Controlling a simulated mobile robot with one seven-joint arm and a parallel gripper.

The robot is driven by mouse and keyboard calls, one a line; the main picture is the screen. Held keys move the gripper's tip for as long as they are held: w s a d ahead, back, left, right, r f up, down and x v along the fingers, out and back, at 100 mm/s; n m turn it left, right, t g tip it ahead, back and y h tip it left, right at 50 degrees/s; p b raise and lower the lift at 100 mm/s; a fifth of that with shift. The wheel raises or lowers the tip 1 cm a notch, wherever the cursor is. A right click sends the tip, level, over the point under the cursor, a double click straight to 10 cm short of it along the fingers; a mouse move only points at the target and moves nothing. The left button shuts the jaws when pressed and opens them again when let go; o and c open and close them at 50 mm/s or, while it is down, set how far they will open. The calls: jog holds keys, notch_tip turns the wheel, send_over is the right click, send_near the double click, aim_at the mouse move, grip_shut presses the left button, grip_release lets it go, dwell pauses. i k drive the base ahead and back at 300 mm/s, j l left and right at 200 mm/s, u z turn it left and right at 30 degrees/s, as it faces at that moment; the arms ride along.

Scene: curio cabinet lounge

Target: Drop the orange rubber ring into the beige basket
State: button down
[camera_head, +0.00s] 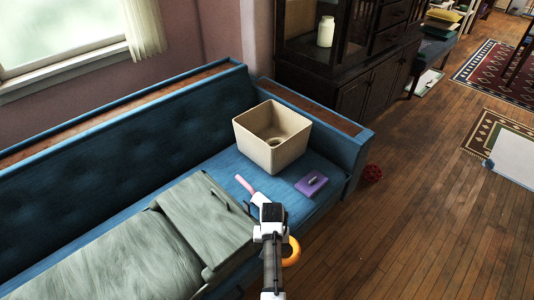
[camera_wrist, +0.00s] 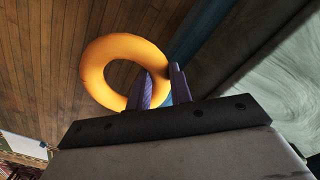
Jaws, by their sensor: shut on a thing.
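The orange rubber ring (camera_head: 292,252) hangs at my gripper (camera_head: 270,212), in front of the blue sofa's seat edge and over the wooden floor. In the wrist view the orange ring (camera_wrist: 98,62) shows large, with its near right side between the two dark fingers of my gripper (camera_wrist: 162,88), which is shut on it. The beige basket (camera_head: 254,146) stands upright on the sofa seat at its right end. It is open at the top and looks empty in the part I see. My gripper and the ring are apart from it, nearer the camera.
On the seat before the basket lie a purple flat object (camera_head: 312,184) and a pink-and-white object (camera_head: 247,187). A grey-green panel-like piece (camera_head: 205,220) covers the seat to the left. The sofa arm (camera_head: 352,150) rises right of the basket.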

aim_at(278, 142)
jog(key=i+l+u, duration=0.15)
jog(key=l, duration=0.35)
jog(key=i+l+u, duration=0.1)
jog(key=l, duration=0.45)
jog(key=i+l+u, duration=0.15)
jog(key=l, duration=0.35)
jog(key=i+l+u, duration=0.25)
jog(key=i+l, duration=0.2)
jog(key=l, duration=0.3)
